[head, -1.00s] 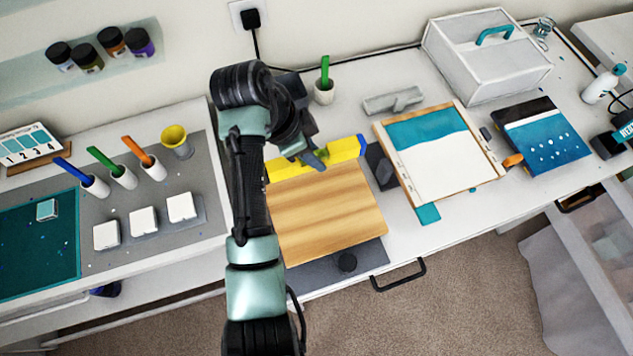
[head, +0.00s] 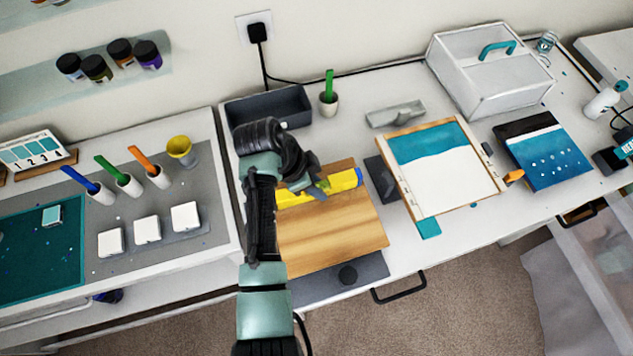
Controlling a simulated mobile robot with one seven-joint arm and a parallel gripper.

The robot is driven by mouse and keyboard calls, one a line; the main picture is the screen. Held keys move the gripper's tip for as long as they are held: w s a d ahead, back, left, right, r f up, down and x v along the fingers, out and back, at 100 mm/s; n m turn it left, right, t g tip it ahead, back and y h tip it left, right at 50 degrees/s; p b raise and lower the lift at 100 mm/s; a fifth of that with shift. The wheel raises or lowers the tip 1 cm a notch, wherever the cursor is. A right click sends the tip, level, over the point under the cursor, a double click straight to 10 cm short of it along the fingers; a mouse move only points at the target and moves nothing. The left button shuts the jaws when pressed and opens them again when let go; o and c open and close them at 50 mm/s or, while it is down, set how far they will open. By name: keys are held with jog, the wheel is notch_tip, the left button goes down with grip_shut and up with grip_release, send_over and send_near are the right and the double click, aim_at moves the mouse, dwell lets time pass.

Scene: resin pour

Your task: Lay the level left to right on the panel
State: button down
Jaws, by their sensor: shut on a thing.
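The yellow level (head: 343,181) lies across the far part of the wooden panel (head: 330,229), roughly left to right and slightly tilted in the picture. Its right end has a blue cap, and my arm hides its left end. My gripper (head: 318,188) is shut on the level near its middle. The level appears at the panel's surface, but I cannot tell whether it touches the wood.
A dark tray (head: 283,107) stands behind my arm, beside a pot with a green stick (head: 329,94). A framed teal and white panel (head: 440,170) is to the right. White cups with coloured sticks (head: 129,184) stand on the left bench.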

jog(key=shift+f, duration=0.35)
jog(key=c, duration=0.6)
grip_release()
jog(key=shift+o, duration=0.2)
jog(key=shift+r, duration=0.15)
jog(key=shift+a+r, duration=0.1)
jog(key=shift+r, duration=0.55)
jog(key=b+v, duration=0.1)
jog(key=v, duration=1)
jog(key=shift+r, duration=0.2)
jog(key=shift+a, duration=0.15)
